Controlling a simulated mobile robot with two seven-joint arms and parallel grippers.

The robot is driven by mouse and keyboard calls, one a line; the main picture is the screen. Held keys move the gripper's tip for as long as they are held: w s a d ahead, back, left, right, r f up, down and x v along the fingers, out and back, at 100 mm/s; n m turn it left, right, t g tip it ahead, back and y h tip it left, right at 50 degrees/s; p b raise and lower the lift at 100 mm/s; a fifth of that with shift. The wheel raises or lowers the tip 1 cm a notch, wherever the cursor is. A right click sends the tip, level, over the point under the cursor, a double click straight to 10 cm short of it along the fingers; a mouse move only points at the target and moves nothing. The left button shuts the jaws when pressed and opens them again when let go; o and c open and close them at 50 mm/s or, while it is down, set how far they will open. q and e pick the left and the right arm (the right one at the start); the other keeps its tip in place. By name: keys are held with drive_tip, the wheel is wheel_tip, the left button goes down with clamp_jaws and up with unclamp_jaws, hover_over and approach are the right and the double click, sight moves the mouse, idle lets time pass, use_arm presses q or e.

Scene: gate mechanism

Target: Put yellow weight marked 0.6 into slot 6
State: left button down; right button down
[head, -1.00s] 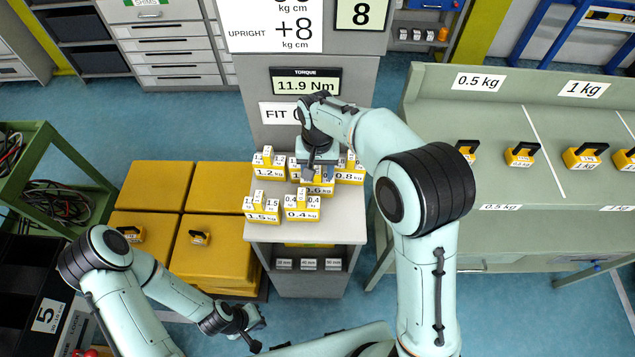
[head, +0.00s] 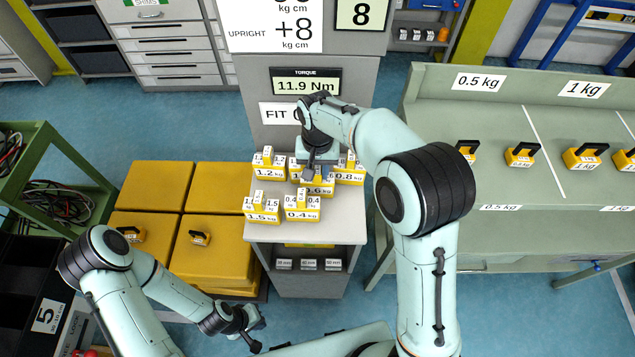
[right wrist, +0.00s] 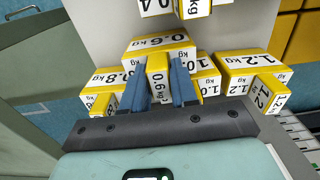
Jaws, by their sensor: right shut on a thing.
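The yellow weight marked 0.6 kg (head: 319,191) stands on the grey stand's top among other yellow weights. My right gripper (head: 317,172) is over it and hides part of it. In the right wrist view the weight's white-faced body (right wrist: 160,43) shows beyond the fingers. My right gripper (right wrist: 160,82) is shut on its upright handle, with one blue finger on each side. The weight appears to rest on the stand. My left gripper (head: 248,335) is low at the bottom of the head view, away from the weights; its jaws are unclear. I cannot make out slot 6.
Close around stand the weights marked 1.2 (head: 269,172), 0.8 (head: 349,175), 1.5 (head: 263,215) and 0.4 (head: 302,214). A 1.0 weight (right wrist: 208,83) is right beside the held one. A green bench (head: 480,235) with more weights is on the right.

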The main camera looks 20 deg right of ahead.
drive_tip(key=shift+r, duration=0.25)
idle(0.7)
